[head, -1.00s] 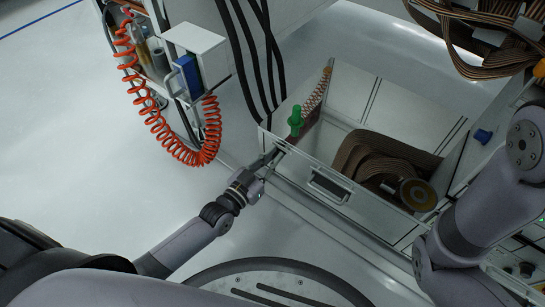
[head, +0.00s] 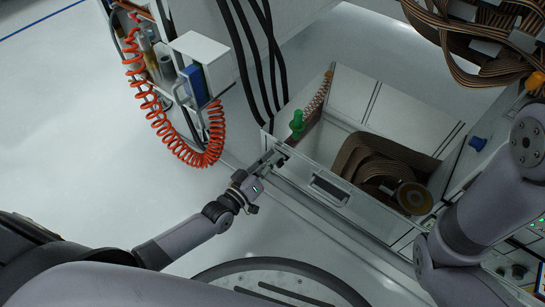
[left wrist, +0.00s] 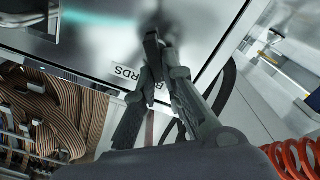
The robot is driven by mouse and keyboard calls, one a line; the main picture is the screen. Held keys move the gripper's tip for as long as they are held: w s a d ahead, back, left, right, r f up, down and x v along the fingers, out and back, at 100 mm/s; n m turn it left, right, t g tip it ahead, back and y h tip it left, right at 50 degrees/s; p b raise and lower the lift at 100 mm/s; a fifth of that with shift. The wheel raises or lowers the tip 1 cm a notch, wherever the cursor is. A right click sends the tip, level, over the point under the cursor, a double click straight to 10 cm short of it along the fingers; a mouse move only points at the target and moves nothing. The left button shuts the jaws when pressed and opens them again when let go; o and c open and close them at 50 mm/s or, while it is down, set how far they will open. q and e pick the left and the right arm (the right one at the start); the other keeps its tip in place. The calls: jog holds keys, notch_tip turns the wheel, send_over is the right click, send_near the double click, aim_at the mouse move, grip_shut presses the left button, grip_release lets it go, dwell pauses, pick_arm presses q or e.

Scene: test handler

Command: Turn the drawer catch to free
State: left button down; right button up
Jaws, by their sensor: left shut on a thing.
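The open drawer (head: 362,206) shows in the head view with its front panel facing me and a recessed handle (head: 329,188). The catch (head: 281,153) is a small dark piece at the left end of that front. My left gripper (head: 275,157) is at the catch, shut on it. In the left wrist view the fingers (left wrist: 156,46) come together at the pale drawer front (left wrist: 95,35), beside a label ending in "RDS". The fingers hide most of the catch, so its exact angle is unclear. My right arm shows at the right; its gripper is out of view.
Brown ribbon cable (head: 365,155) and a round reel (head: 413,198) lie in the drawer. A green knob (head: 297,122) stands at its left wall. Black cables (head: 262,70) and an orange coiled hose (head: 213,135) hang at the left. The floor at left is clear.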

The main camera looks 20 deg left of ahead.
pick_arm(q)
jog(key=n, duration=0.3)
jog(key=f+n, duration=0.1)
jog(key=n, duration=0.2)
jog(key=n+b, duration=0.1)
jog(key=n, duration=0.3)
jog(key=shift+w+a+f, duration=0.2)
jog(key=shift+a, duration=0.2)
jog(key=shift+n, duration=0.3)
jog(key=c, duration=1.7)
grip_release()
jog(key=v, duration=1.2)
